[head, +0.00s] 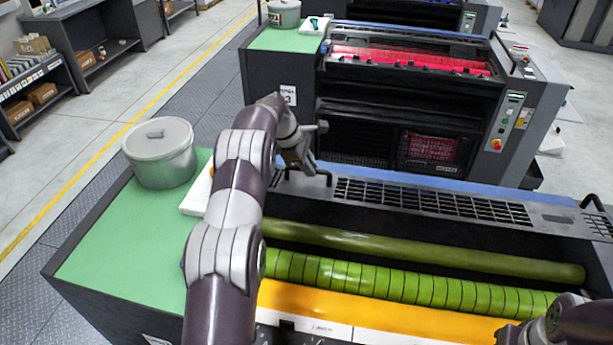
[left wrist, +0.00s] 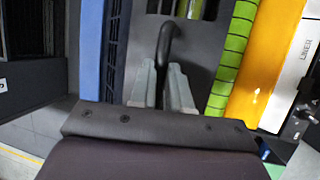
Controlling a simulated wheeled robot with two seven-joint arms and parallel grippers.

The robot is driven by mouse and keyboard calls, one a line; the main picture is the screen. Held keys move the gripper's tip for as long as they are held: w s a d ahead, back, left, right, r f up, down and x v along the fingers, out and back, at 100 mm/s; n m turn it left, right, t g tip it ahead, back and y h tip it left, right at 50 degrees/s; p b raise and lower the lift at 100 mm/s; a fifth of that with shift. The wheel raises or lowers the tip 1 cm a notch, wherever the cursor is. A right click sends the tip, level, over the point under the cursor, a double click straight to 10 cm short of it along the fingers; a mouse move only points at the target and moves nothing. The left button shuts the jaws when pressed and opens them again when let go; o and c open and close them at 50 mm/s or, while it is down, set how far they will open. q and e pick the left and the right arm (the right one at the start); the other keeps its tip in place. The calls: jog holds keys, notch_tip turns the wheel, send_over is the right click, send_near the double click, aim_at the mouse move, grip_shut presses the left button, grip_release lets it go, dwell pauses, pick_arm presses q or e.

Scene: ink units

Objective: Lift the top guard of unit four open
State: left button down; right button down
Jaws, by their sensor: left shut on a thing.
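The top guard (head: 545,218) of the near ink unit is a dark grey panel with slotted grilles along the unit's back edge, behind the green rollers. Its exact tilt is hard to tell. It has a black bar handle at each end; the right one (head: 595,204) is free. My left gripper (head: 318,174) is shut on the left handle (left wrist: 168,38), with its two fingers (left wrist: 163,88) on either side of the bar in the left wrist view. The near unit's number is not readable. My right arm shows at the lower right; its gripper is out of view.
A green roller (head: 420,250) and a ringed lime roller (head: 400,285) lie exposed before the guard, with a yellow sheet (head: 370,312) below. A lidded grey pot (head: 160,155) stands on the green left top. Another unit with red rollers (head: 410,60) stands behind.

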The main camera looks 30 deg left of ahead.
pick_arm(q)
jog(key=shift+w+f, duration=0.1)
jog(key=shift+w, duration=0.15)
dwell(0.3)
jog(key=c, duration=1.1)
grip_release()
jog(key=shift+w+f, duration=0.15)
jog(key=shift+w+a+f, duration=0.15)
jog(key=shift+w+f, duration=0.05)
jog(key=shift+w, duration=0.2)
jog(key=shift+w+a+f, duration=0.15)
jog(key=shift+w, duration=0.2)
jog(key=shift+s+d+r, duration=0.1)
jog(key=shift+s+r, duration=0.2)
jog(key=shift+s, duration=0.1)
jog(key=shift+s+r, duration=0.2)
jog(key=b+v, duration=0.2)
jog(key=v, duration=0.1)
jog(key=b+v, duration=0.1)
jog(key=v, duration=0.1)
jog(key=shift+w+a+r, duration=0.1)
jog(key=shift+w+a, duration=0.2)
jog(key=shift+a, duration=0.05)
jog(key=v, duration=0.7)
jog(key=shift+d, duration=0.2)
pick_arm(e)
jog(key=f, duration=0.2)
jog(key=w+f, duration=0.1)
jog(key=shift+a+f, duration=0.15)
jog(key=shift+f, duration=0.2)
